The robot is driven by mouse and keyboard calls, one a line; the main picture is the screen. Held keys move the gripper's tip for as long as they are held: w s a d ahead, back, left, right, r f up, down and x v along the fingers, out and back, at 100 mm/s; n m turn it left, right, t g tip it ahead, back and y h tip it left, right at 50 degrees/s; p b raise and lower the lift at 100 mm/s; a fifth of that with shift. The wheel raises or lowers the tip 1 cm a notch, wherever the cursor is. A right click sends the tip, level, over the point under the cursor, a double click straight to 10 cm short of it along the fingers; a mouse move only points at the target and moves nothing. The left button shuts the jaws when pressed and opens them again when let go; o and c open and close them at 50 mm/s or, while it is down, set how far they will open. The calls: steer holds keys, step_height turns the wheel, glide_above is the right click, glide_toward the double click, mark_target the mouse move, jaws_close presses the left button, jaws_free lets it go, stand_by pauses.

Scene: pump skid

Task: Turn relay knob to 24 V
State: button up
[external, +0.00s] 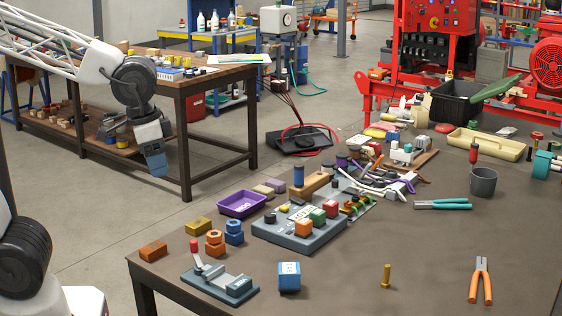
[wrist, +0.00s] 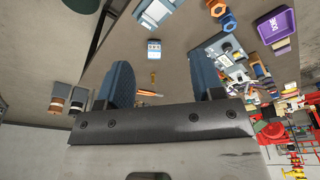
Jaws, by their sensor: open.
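A grey panel (external: 285,236) with a white label stands on the near table in the external view. I cannot tell for certain which part is the relay knob, and no 24 V mark is legible. The panel (wrist: 232,62) also shows in the wrist view, right of the fingers. My gripper (external: 156,170) hangs left of the panel and well apart from it, in front of the wooden bench. In the wrist view its two dark blue fingers (wrist: 165,84) are spread and empty.
A purple tray (external: 241,204), orange and blue nuts, a grey clamp fixture (external: 222,285) and a blue box (external: 289,277) surround the panel. Pliers (external: 481,280) and a brass bolt (external: 386,276) lie at right. Cables and tools clutter the table behind the panel. The table's front right is mostly clear.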

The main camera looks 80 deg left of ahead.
steer(key=w+a+f+n, duration=0.2)
steer(key=w+a, duration=0.2)
steer(key=w, duration=0.4)
steer(key=n+g, duration=0.2)
steer(key=n, duration=0.4)
glide_above(270, 214)
steer(key=f, duration=1.5)
steer(key=shift+d+f, duration=0.3)
steer(key=shift+d, duration=0.05)
steer(key=shift+w+a+f, duration=0.1)
steer(key=shift+a+f, duration=0.25)
steer(key=shift+f, duration=3.9)
